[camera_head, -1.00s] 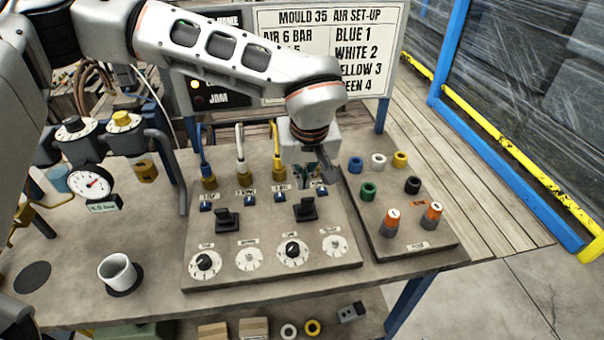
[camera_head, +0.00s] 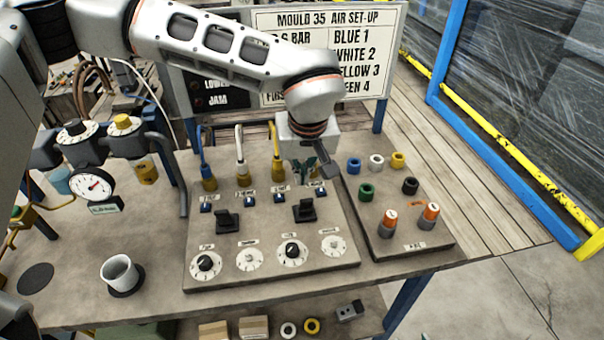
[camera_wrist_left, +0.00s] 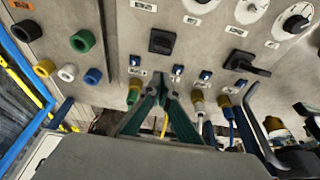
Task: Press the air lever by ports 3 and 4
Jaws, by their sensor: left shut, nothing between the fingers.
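Two black levers stand on the grey panel (camera_head: 270,262). The right one (camera_head: 304,210), in front of the two right-hand ports, also shows in the wrist view (camera_wrist_left: 161,41). The left one (camera_head: 226,222) is in front of the blue and white hoses. My left gripper (camera_head: 321,174) is above the back right of the panel, behind the right lever and apart from it. Its green fingers are shut and empty in the wrist view (camera_wrist_left: 162,82). The yellow hose's port (camera_head: 279,175) is left of the gripper; the rightmost port is largely hidden by it. My right gripper is out of view.
Dials, including a black-knobbed one (camera_head: 292,251), line the panel's front. A side plate (camera_head: 412,243) on the right holds coloured rings and two orange-topped pegs. A white cup (camera_head: 119,272) and pressure gauge (camera_head: 95,187) are at the left. The sign (camera_head: 345,35) stands behind.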

